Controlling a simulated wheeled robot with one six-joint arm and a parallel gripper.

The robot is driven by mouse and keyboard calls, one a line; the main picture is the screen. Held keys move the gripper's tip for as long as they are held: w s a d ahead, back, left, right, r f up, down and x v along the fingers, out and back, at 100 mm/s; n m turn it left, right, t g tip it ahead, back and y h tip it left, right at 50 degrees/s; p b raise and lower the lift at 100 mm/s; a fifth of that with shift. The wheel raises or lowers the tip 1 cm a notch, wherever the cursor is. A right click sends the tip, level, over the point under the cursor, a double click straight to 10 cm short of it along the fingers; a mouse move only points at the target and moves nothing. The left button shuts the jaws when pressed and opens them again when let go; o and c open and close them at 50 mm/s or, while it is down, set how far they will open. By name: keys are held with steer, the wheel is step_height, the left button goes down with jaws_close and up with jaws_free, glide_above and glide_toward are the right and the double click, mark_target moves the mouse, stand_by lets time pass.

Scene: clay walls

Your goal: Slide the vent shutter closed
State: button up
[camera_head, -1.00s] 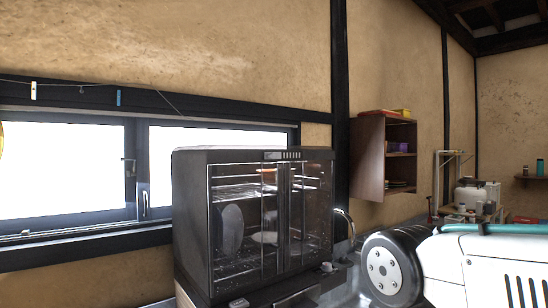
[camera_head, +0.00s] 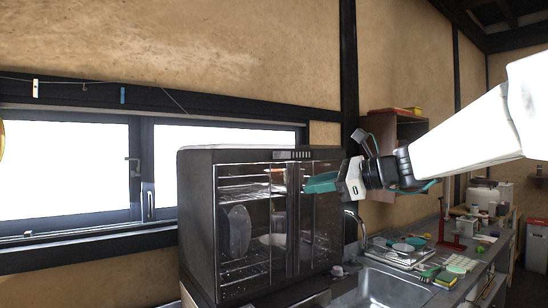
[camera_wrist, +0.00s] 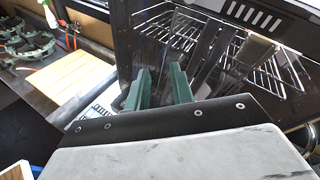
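The vent (camera_head: 293,154), a row of pale slots, is on the top front edge of the dark dish cabinet (camera_head: 197,225). The slots also show in the wrist view (camera_wrist: 254,14), at the top right. I cannot make out a separate shutter knob or tell how far the shutter covers the slots. My gripper (camera_head: 318,184) is in front of the cabinet's right side, below and right of the vent. In the wrist view its two green fingers (camera_wrist: 160,82) are apart with nothing between them, pointing toward the cabinet's glass front. Whether they touch the glass is unclear.
The cabinet holds wire racks and plates behind glass doors. A sink (camera_head: 385,287) with a tap is to its right, with a counter of dishes, sponges and a red stand (camera_head: 450,243) beyond. A wall shelf (camera_head: 400,128) is behind my arm. A window is at left.

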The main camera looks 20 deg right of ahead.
mark_target(283, 155)
step_height(283, 155, up, 6)
steer(key=w+m+t+y, duration=0.1)
steer(key=w+m+t, duration=0.1)
steer(key=m+t, duration=0.15)
steer(key=shift+m+g, duration=0.45)
steer(key=shift+m, duration=0.4)
steer(key=x, duration=0.6)
steer(key=shift+w+r, duration=0.25)
steer(key=shift+w, duration=0.1)
jaws_close()
